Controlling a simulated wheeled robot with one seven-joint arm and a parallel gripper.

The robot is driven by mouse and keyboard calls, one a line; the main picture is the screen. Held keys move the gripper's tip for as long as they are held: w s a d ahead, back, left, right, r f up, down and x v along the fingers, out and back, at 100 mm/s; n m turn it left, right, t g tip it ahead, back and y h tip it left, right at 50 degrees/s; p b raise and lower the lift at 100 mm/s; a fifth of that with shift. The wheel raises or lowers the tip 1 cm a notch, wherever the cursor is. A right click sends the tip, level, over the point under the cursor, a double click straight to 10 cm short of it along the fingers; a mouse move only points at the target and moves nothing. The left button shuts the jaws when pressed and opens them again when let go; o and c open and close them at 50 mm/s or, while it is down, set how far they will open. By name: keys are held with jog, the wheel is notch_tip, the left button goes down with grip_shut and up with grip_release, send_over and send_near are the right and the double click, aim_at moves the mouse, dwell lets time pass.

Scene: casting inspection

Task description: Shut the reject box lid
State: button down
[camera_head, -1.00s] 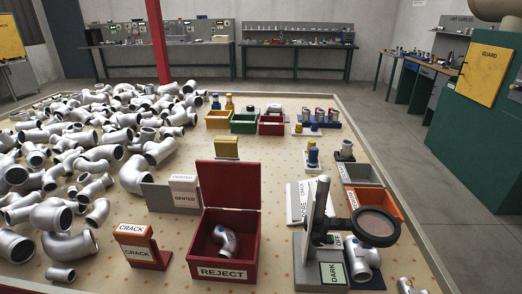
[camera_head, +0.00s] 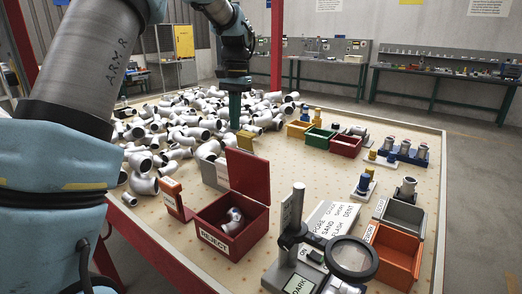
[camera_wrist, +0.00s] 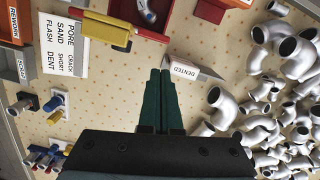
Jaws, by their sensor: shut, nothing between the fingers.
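The red reject box (camera_head: 210,238) stands on the table in the head view, its white REJECT label facing me. Its red lid (camera_head: 248,174) is open and stands up at the back edge. A grey metal pipe elbow (camera_head: 234,222) lies inside the box. My gripper (camera_head: 235,126) is beyond the raised lid, above the table and apart from the box. In the wrist view its dark green fingers (camera_wrist: 160,74) are together and empty. The lid's red edge (camera_wrist: 148,35) shows near the top of that view, and part of the elbow (camera_wrist: 147,10) shows behind it.
Many pipe fittings (camera_head: 140,160) crowd the left of the table.

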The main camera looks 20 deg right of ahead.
aim_at(251, 173)
jog(key=s+d+r+m, duration=0.2)
jog(key=d, duration=0.8)
jog(key=s+a+f+p, duration=0.3)
jog(key=a+f, duration=0.1)
jog(key=f, duration=0.5)
jog(key=shift+a+f+y+p, duration=0.3)
jog(key=shift+a+f+y, duration=0.1)
jog(key=shift+s, duration=0.1)
jog(key=shift+a, duration=0.1)
